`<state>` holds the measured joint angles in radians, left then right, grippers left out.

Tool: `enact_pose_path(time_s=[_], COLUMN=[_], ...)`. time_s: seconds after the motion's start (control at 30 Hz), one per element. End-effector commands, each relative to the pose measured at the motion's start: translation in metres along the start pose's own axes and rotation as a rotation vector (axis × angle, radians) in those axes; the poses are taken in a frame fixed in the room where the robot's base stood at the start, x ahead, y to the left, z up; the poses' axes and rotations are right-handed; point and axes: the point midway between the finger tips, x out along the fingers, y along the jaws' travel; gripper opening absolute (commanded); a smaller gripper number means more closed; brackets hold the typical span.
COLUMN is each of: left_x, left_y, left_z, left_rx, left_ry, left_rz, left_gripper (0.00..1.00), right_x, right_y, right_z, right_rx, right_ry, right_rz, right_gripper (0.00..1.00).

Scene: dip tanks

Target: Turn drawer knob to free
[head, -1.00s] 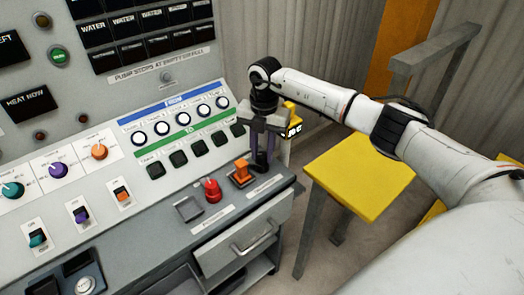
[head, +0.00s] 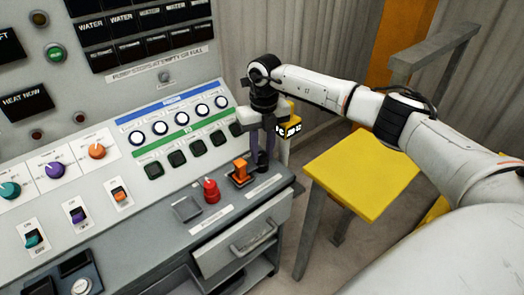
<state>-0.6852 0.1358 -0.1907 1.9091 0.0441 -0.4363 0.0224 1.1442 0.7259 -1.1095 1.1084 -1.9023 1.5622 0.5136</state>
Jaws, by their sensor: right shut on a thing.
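My right gripper (head: 261,165) points down at the right end of the grey console ledge, just right of the orange switch. Its fingers are shut on a small dark knob, mostly hidden between and behind them. I cannot read which way the knob points. The drawer (head: 240,243), with a bar handle (head: 254,237), is in the console front below the ledge. My left gripper is not in view.
An orange switch (head: 239,170) and a red knob (head: 211,191) stand close to the left of the gripper. A yellow platform (head: 362,172) with grey legs and rail is to the right. A yellow device (head: 291,124) sits behind the gripper.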

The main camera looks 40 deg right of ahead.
Motion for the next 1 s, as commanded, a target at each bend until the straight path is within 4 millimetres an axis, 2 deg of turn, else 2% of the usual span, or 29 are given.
enact_pose_path(time_s=[0.6, 0.63, 0.7, 1.0], left_x=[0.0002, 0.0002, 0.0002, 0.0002], left_y=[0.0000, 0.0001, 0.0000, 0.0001], left_z=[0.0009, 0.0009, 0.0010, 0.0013], left_rx=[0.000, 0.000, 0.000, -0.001], left_ry=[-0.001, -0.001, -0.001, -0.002], left_rz=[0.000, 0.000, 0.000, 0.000], left_gripper=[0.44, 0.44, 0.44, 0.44], right_x=[-0.0014, -0.0014, -0.0013, -0.0011], right_y=[0.0000, 0.0000, 0.0000, -0.0002], right_z=[0.0007, 0.0007, 0.0007, 0.0003], right_rx=[-0.039, -0.039, -0.039, -0.037], right_ry=[-0.001, -0.001, -0.001, 0.000], right_rz=[0.001, 0.001, 0.001, 0.000], right_gripper=[0.03, 0.31, 0.42, 0.44])
